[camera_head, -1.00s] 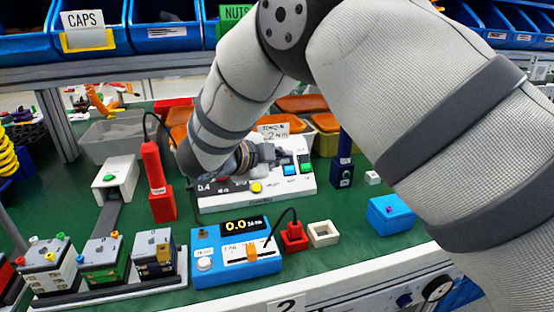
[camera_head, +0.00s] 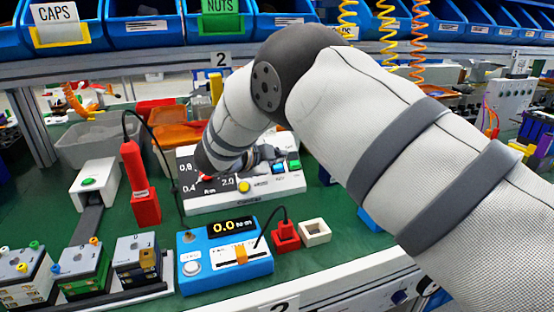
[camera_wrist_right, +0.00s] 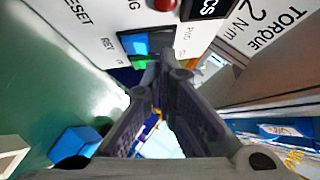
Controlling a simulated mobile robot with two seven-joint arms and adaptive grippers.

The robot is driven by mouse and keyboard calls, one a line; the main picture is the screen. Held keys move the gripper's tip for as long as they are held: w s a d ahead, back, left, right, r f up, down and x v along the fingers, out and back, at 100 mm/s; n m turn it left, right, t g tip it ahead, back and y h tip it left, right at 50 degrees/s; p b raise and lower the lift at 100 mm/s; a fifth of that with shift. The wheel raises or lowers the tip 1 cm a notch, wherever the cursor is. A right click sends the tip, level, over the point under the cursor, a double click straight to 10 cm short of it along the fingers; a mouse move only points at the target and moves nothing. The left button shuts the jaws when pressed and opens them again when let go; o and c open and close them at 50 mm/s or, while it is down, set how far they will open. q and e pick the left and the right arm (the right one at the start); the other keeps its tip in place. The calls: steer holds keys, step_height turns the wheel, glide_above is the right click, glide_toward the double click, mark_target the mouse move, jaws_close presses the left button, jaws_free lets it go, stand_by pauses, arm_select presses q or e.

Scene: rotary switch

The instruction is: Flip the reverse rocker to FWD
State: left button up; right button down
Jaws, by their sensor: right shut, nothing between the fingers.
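The white torque controller (camera_head: 220,203) stands at mid-bench, with a dial face and a red pointer (camera_head: 207,177) on its left part. On its right are a blue switch (camera_head: 278,169) and a green one (camera_head: 294,165). My left gripper is not in view.
A blue torque meter (camera_head: 225,258) reading 0.0 stands in front, beside a red block (camera_head: 285,235) and a white square holder (camera_head: 314,231). A red handheld tool (camera_head: 140,180) stands at left. Orange bins (camera_head: 178,135) are behind.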

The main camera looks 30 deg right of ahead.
steer(key=shift+w+d+f, duration=0.15)
steer(key=shift+w+f, duration=0.15)
steer(key=shift+w, duration=0.05)
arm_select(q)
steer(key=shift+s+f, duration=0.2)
arm_select(e)
steer(key=shift+r, duration=0.1)
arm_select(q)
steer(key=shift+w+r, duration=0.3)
arm_select(e)
steer(key=shift+r, duration=0.8)
